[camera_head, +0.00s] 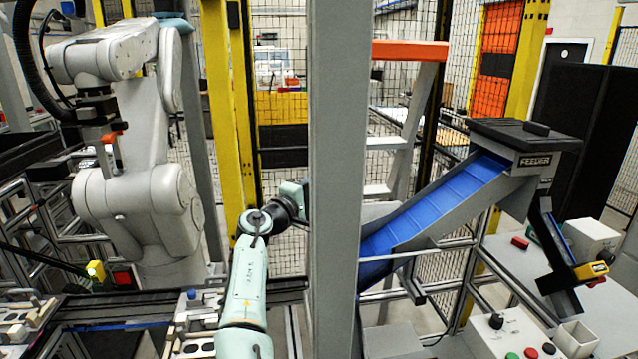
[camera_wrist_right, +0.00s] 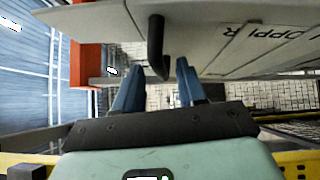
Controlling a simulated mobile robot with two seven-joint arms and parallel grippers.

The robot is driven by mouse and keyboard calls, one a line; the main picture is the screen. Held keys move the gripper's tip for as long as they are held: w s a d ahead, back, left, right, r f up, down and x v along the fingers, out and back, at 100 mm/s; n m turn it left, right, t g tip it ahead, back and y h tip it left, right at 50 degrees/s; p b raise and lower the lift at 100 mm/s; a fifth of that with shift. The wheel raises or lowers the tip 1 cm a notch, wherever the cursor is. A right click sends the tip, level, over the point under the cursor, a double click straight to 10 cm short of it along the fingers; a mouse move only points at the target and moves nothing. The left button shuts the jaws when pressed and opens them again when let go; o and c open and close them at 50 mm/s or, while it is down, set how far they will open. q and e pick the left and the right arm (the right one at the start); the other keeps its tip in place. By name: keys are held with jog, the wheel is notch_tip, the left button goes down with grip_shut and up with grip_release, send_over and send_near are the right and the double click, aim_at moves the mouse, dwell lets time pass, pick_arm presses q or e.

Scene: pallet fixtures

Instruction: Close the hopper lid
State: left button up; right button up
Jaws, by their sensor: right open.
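A pale grey panel (camera_wrist_right: 215,35) with partial dark lettering, partly readable as "OPP", fills the top of the right wrist view. I cannot tell whether it is the hopper's lid or wall. A dark bar-like handle (camera_wrist_right: 157,38) comes down from it. My right gripper (camera_wrist_right: 159,70) is open, its blue fingers apart. The handle's lower end shows between the fingers; contact is not visible. In the head view a mint arm of mine (camera_head: 245,285) reaches up behind a grey post, and its gripper is hidden. A feeder with a dark, flat top (camera_head: 510,130) stands at the right.
The grey post (camera_head: 338,180) blocks the middle of the head view. A blue conveyor (camera_head: 430,215) slopes down from the feeder. A large grey robot arm (camera_head: 140,190) stands at left. An orange-topped frame (camera_head: 410,50) is behind. A control box (camera_head: 505,335) is at lower right.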

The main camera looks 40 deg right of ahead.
pick_arm(q)
jog(key=shift+w+r, duration=0.2)
pick_arm(e)
jog(key=shift+w+d, duration=0.1)
jog(key=shift+d, duration=0.45)
grip_shut()
jog(key=s+d, duration=0.1)
jog(key=d, duration=0.1)
jog(key=s+d+b, duration=0.1)
jog(key=shift+s+d, duration=0.15)
jog(key=shift+d, duration=0.2)
jog(key=shift+s+d+r, duration=0.1)
jog(key=shift+s+d, duration=0.1)
jog(key=shift+d, duration=0.2)
pick_arm(q)
jog(key=shift+s+f, duration=0.6)
jog(key=shift+s, duration=0.15)
pick_arm(e)
jog(key=shift+w+a+r, duration=0.1)
